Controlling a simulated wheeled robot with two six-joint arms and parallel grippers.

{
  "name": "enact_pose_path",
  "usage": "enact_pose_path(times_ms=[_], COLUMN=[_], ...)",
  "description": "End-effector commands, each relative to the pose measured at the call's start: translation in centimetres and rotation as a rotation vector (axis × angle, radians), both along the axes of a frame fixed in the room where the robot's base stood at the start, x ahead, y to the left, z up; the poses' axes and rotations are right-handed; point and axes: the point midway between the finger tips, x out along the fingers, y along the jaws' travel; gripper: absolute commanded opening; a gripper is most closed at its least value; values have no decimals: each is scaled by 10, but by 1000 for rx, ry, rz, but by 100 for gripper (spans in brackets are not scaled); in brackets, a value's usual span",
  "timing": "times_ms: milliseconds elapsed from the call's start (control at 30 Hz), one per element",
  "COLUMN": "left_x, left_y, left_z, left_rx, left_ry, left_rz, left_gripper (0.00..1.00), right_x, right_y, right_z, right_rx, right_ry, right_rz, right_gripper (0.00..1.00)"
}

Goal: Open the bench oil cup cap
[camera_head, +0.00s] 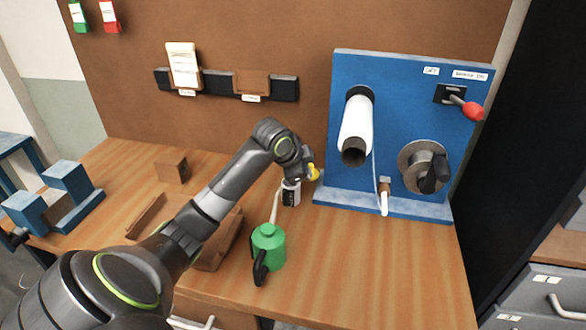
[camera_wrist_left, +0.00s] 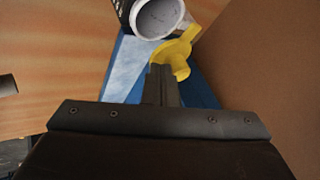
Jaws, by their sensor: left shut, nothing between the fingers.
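The bench oil cup (camera_head: 291,192) is a small dark and white cup standing on the bench, left of the blue panel's foot. In the left wrist view the cup (camera_wrist_left: 155,18) shows a round white mouth, uncovered. Its yellow cap (camera_wrist_left: 177,53) sits beside the mouth, tilted off it. In the head view the cap (camera_head: 313,173) shows at the cup's upper right. My left gripper (camera_wrist_left: 160,72) is shut and empty, its tips right at the cap; I cannot tell whether they touch. My right gripper is not in view.
A green oil can (camera_head: 268,247) with a black handle stands in front of the cup. The blue panel (camera_head: 400,120) with a white roll (camera_head: 356,125) and red-knobbed lever (camera_head: 473,110) stands at right. A wooden block (camera_head: 171,168) lies at left. The front right bench is clear.

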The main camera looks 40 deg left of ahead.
Motion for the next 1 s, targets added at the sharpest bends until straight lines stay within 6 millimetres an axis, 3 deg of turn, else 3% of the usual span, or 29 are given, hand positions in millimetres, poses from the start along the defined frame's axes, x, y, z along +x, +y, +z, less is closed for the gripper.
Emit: enact_pose_path(times_ms=[133,400,1000], left_x=[5,10,12], left_y=[-3,-4,-4], left_z=[4,2,0], left_rx=[-3,-2,0], left_ry=[2,0,-1], left_rz=[74,94,91], left_gripper=[0,0,0], right_x=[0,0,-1], right_y=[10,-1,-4], right_z=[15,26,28], right_rx=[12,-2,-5], right_ry=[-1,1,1], right_rz=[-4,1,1], right_gripper=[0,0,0])
